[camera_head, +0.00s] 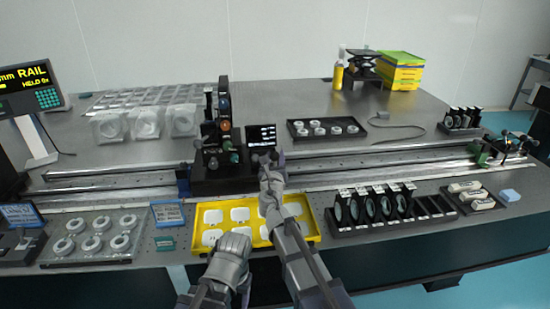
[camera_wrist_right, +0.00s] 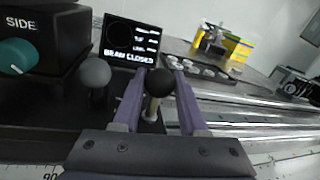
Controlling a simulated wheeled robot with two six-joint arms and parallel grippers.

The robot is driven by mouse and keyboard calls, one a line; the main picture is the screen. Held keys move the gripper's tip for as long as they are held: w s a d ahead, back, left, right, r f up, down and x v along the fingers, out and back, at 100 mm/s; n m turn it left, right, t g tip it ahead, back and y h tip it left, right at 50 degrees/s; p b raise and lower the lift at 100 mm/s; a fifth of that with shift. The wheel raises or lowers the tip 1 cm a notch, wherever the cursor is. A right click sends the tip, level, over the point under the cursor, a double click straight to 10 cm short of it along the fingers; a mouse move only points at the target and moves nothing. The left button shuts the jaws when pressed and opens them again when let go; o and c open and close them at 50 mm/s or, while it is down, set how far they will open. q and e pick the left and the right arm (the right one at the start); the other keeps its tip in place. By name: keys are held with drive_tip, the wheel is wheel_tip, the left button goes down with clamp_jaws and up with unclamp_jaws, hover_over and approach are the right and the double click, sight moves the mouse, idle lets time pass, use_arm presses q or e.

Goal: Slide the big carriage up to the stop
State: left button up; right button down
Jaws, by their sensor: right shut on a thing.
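The big carriage (camera_head: 225,182) is a wide black base on the long rail (camera_head: 330,170). It carries upright optics with green knobs and a small screen (camera_head: 262,135). My right gripper (camera_head: 272,160) is at the carriage's right front. In the right wrist view its purple fingers (camera_wrist_right: 158,95) are shut on a short post with a black ball knob (camera_wrist_right: 160,82). A grey ball knob (camera_wrist_right: 95,72) stands to the left of it. A blue block (camera_head: 183,180) sits at the carriage's left edge; I cannot tell any gap. My left gripper (camera_head: 232,250) hangs low in front, its jaws unclear.
A green device (camera_head: 490,153) stands at the rail's right end. A yellow tray (camera_head: 312,228) lies below the carriage, with a black lens rack (camera_head: 395,230) to its right. A RAIL display (camera_head: 30,88) stands at far left. The rail right of the carriage looks clear.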

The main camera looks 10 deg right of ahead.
drive_tip(key=shift+a, duration=0.1)
idle(0.5)
drive_tip(key=shift+a, duration=0.45)
drive_tip(key=shift+c, duration=2.3)
unclamp_jaws()
drive_tip(key=shift+s, duration=0.1)
drive_tip(key=s, duration=0.5)
drive_tip(key=s+a, duration=0.1)
drive_tip(key=s, duration=0.1)
drive_tip(key=shift+s+a, duration=0.1)
drive_tip(key=shift+s, duration=0.2)
